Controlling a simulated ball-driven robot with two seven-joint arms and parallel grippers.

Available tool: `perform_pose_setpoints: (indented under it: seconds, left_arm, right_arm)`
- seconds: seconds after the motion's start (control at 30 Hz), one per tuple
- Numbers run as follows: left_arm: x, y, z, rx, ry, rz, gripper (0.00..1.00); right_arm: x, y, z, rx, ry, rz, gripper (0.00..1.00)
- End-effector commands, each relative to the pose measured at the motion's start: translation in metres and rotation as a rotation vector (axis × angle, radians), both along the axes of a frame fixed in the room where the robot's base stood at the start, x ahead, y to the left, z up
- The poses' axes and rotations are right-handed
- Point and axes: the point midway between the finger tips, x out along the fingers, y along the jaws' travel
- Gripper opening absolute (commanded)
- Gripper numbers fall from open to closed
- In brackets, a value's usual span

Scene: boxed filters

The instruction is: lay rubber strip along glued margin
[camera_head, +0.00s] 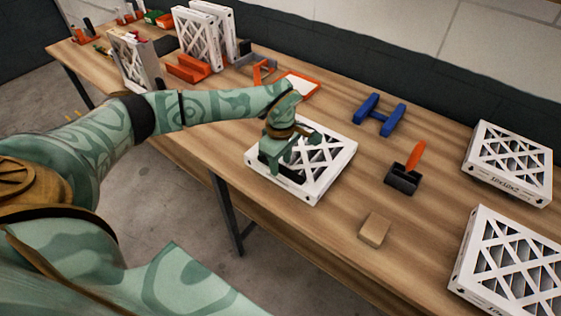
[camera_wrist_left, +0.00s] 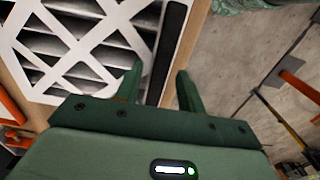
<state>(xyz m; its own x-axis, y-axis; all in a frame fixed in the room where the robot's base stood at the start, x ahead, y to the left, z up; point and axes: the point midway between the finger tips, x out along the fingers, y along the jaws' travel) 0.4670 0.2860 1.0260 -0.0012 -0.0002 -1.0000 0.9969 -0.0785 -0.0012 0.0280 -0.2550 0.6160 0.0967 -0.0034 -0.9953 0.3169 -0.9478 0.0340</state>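A white framed filter (camera_head: 315,178) with a lattice face lies flat near the table's front edge. My left gripper (camera_head: 275,155) is at its left side, pointing down. In the left wrist view, a black rubber strip (camera_wrist_left: 169,45) lies along the white margin of the filter (camera_wrist_left: 75,45). The left gripper's two green fingers (camera_wrist_left: 160,75) are apart, on either side of the strip's near end, with gaps visible beside it. No glue can be made out on the margin. My right gripper is out of view.
On the wooden table (camera_head: 325,245) are a tan block (camera_head: 375,229), a black tool with an orange handle (camera_head: 404,178), a blue holder (camera_head: 380,116) and an orange tray (camera_head: 312,93). Other filters lie at right (camera_head: 510,160) and stand at back left (camera_head: 200,38).

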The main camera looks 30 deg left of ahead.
Motion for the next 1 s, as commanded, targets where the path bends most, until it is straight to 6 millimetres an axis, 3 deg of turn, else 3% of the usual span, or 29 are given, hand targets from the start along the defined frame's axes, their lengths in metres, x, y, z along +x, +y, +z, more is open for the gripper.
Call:
perform_pose_setpoints:
  seconds: [0.3,0.5,1.0]
  left_arm:
    - [0.001,0.001,0.072,0.002,-0.005,0.000,0.39]
    - [0.001,0.000,0.105,0.000,-0.002,0.001,0.39]
    - [0.000,0.000,0.114,0.000,0.000,0.001,0.39]
  right_arm:
    - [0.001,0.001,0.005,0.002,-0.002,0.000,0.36]
    - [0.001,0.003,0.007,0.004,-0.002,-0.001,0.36]
    - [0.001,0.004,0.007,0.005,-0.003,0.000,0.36]
